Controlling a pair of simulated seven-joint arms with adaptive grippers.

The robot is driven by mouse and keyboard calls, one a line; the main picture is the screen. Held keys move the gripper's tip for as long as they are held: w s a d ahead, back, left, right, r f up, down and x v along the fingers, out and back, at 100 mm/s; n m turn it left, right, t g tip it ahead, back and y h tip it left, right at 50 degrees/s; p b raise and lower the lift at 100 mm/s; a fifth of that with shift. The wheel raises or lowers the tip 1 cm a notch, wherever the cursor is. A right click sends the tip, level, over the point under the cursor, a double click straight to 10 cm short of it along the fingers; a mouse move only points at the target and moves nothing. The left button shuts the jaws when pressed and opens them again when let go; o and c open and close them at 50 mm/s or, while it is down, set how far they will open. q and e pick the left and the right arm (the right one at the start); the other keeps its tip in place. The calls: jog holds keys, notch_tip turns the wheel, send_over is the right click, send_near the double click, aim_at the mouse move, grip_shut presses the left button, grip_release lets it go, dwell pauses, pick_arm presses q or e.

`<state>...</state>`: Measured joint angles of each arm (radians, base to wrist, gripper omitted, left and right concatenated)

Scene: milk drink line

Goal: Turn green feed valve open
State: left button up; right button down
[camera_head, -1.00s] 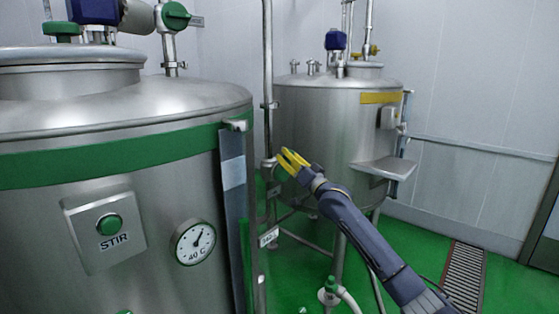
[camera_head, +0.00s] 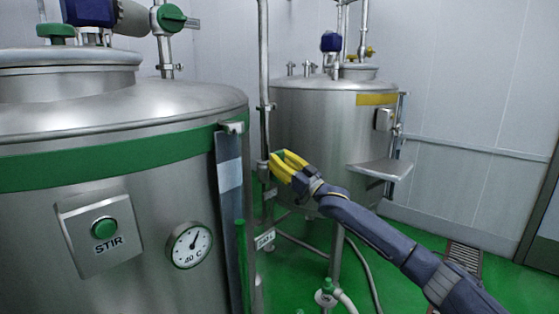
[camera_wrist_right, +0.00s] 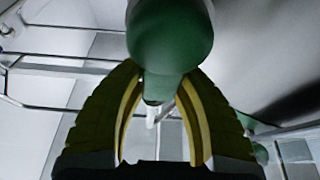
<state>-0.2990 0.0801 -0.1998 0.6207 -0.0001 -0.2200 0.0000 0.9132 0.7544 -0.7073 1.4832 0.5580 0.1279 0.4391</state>
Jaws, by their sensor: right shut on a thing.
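My right gripper (camera_head: 287,170) has yellow fingers and is beside the upright pipe between the two tanks. In the right wrist view the fingers (camera_wrist_right: 163,110) close around a green, rounded handle (camera_wrist_right: 170,40) with a narrower neck. I take this to be the green valve's handle; its body and how far it is turned are hidden. A patch of green also shows between the fingers in the head view. A separate round green fitting (camera_head: 170,18) sits on the pipe above the near tank. My left gripper is not in view.
The large near tank (camera_head: 120,105) with a green band, STIR button (camera_head: 105,228) and dial (camera_head: 189,245) fills the left. A smaller steel tank (camera_head: 320,125) stands behind my gripper, with a side shelf (camera_head: 381,168). A green-topped fitting (camera_head: 327,287) and hose are near the floor.

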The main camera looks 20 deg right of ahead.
jog(key=shift+r, duration=0.15)
jog(key=c, duration=1)
grip_release()
jog(key=shift+a, duration=0.1)
jog(key=shift+o, duration=0.2)
jog(key=shift+s+d+f, duration=0.25)
jog(key=shift+s+f, duration=0.1)
jog(key=shift+s, duration=0.05)
jog(key=v, duration=1.1)
